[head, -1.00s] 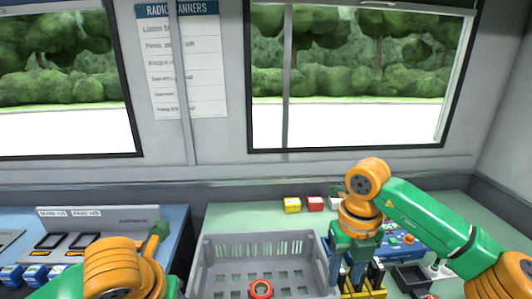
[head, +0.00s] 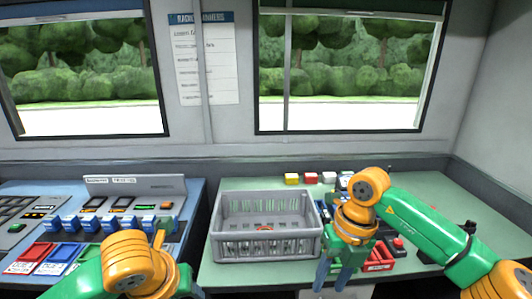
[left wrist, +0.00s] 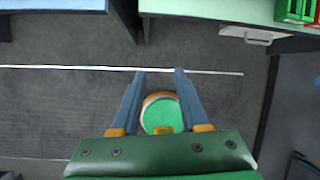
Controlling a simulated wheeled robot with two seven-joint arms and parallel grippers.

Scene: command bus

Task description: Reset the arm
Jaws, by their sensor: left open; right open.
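My right gripper (head: 333,278) points down near the front edge of the green desk (head: 420,205), just right of the grey crate (head: 268,245). Its two blue fingers are apart with nothing seen between them. My left arm comes in at the lower left of the head view, where its fingers are hidden. In the left wrist view my left gripper (left wrist: 158,75) is open above the dark floor (left wrist: 60,105), with its fingers apart and holding nothing that I can see.
The grey crate has a red-orange round item (head: 265,228) inside, partly hidden by its wall. A blue console (head: 135,187) with several bins fills the left.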

